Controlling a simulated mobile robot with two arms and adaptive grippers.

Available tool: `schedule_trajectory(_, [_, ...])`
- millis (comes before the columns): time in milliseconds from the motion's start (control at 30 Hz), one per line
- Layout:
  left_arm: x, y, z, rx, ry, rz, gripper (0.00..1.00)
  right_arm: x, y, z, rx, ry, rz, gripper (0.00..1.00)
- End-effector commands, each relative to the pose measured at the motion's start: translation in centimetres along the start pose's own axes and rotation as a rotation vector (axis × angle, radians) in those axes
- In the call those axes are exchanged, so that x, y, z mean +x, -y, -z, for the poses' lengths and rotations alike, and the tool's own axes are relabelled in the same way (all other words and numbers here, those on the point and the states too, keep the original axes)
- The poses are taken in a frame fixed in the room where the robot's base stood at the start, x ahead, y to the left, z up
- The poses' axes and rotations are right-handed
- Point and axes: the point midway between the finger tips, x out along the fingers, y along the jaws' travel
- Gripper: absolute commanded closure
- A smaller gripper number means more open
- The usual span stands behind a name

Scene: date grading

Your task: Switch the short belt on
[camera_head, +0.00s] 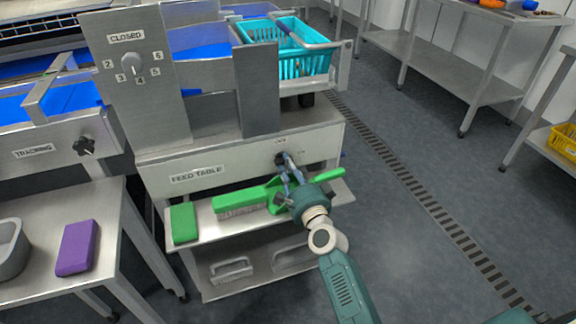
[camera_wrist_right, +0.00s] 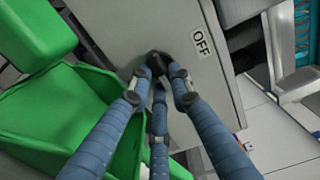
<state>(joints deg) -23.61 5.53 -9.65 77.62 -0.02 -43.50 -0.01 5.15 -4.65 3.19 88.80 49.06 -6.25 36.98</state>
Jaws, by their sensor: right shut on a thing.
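The short belt's switch is a small black knob (camera_head: 280,158) on the steel front panel (camera_head: 235,172) marked FEED TABLE. It also shows in the right wrist view as a dark knob (camera_wrist_right: 157,62), with a label (camera_wrist_right: 201,43) reading OFF beside it. My right gripper (camera_head: 284,164) reaches up to the panel, its blue fingers closed around the knob. In the wrist view the fingertips (camera_wrist_right: 160,78) touch it from several sides and partly hide it, so I cannot tell which way it points. My left gripper is out of view.
A green dustpan (camera_head: 262,193), brush and green block (camera_head: 184,223) lie on the shelf below the knob, close to my right gripper. A numbered dial (camera_head: 133,66) stands above left. A cyan crate (camera_head: 300,66) sits behind. Floor at right is clear.

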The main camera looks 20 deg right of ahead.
Motion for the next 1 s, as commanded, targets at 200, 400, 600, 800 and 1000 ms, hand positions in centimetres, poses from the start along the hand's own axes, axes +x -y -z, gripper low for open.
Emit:
schedule_trajectory(200, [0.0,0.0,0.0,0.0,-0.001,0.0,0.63,0.0,0.0,0.1,0.004,-0.002,0.0,1.0])
schedule_trajectory(400, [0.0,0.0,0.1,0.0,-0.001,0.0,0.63,0.0,0.0,0.1,0.003,-0.001,0.0,0.61])
schedule_trajectory(600, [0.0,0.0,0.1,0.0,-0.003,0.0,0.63,0.0,0.0,0.0,0.002,-0.001,0.0,0.61])
schedule_trajectory(800, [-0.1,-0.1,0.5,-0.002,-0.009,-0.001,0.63,-1.1,-0.1,0.0,0.002,-0.001,-0.001,0.61])
schedule_trajectory(1000, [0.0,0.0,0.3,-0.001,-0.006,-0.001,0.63,-5.0,-0.2,0.1,0.001,-0.001,-0.004,0.61])
